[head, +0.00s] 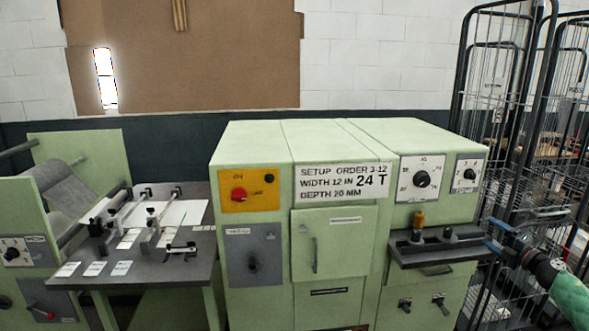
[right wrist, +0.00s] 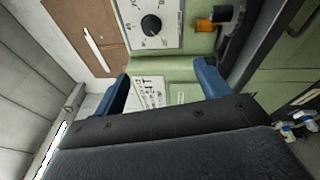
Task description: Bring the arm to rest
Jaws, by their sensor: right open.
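My right gripper (head: 497,236) comes in from the right edge in the head view, beside the right end of the dark shelf on the green machine (head: 255,150). In the right wrist view its two blue fingers stand wide apart, and the right gripper (right wrist: 160,82) is open with nothing between the fingers. The machine's front with a dial and a printed label shows beyond them. I cannot tell from the head view whether the gripper touches the shelf. My left gripper is not in view.
The dark shelf (head: 440,257) carries an orange-brown handled piece (head: 419,220). Wire cage trolleys (head: 505,120) stand at the right, close behind my right arm. A dark side table (head: 150,270) with a clamp fixture and white cards stands at the left, beside a roll stand (head: 60,190).

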